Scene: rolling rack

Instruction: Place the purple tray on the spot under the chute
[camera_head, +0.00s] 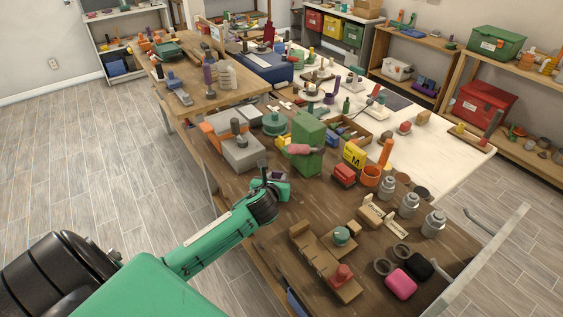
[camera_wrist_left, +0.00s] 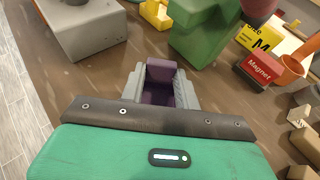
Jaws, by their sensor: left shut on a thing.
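A small purple tray (camera_wrist_left: 160,84) sits between the grey fingers of my left gripper (camera_wrist_left: 161,88) in the left wrist view; the gripper is shut on it. In the head view my left gripper (camera_head: 273,184) is low over the brown table, in front of the green block-like unit (camera_head: 308,140). The green unit also shows in the left wrist view (camera_wrist_left: 203,30), ahead and to the right of the tray. My right gripper is not in view.
A grey box-shaped device (camera_head: 240,150) stands left of the green unit. A red magnet box (camera_head: 344,174), a yellow box (camera_head: 354,154) and an orange cup (camera_head: 370,176) stand to the right. A cardboard-coloured stand (camera_head: 325,262) is nearer. Bare wood lies around the gripper.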

